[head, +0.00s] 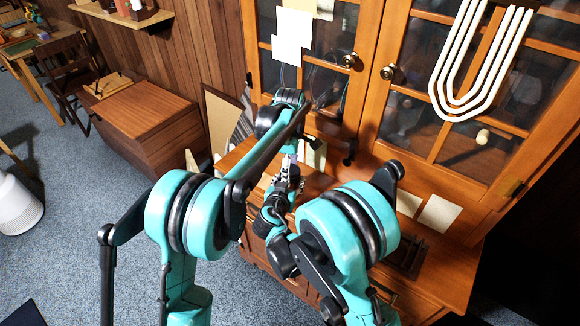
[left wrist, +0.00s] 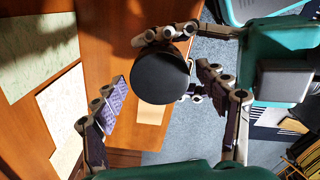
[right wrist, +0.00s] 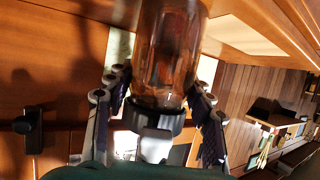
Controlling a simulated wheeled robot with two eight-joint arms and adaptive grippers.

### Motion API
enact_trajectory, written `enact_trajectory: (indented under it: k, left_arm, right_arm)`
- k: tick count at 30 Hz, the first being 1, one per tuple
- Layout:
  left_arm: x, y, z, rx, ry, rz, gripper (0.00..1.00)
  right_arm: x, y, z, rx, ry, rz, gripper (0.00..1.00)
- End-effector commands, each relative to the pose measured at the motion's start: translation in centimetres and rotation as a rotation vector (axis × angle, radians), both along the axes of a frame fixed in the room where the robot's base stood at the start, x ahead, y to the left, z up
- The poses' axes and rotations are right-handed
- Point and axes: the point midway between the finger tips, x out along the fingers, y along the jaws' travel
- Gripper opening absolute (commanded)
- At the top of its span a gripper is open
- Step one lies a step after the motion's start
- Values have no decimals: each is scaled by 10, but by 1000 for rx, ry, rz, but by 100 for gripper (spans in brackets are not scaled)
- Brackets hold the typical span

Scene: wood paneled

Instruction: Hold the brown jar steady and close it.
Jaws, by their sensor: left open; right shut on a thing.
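The brown glass jar (right wrist: 168,50) is between the fingers of my right gripper (right wrist: 162,86), which is shut on it. A black ribbed lid (right wrist: 153,118) shows at the jar's lower end in the right wrist view. In the left wrist view the lid (left wrist: 160,77) is a dark disc that hides the jar behind it. My left gripper (left wrist: 160,90) is open, its fingers apart on either side of the disc, and I see no contact. I cannot tell how tightly the lid sits. In the head view my arms mostly hide the jar.
A wooden cabinet (head: 366,100) with glass doors stands close ahead, with a white U-shaped handle or tube (head: 455,100) on it. A wooden box (head: 140,105) stands left. Blue carpet (head: 90,215) is open at the left.

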Motion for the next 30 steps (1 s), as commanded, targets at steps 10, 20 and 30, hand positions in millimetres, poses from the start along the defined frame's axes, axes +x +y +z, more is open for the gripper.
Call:
enact_trajectory:
  k: [10,20,30]
  left_arm:
    - [0,0,0,0,0,0,21]
    - [0,0,0,-1,0,-219,21]
    - [0,0,0,-1,0,-285,21]
  right_arm:
    - [0,0,0,0,0,0,0]
    - [0,0,0,0,0,0,0]
    - [0,0,0,0,0,0,0]
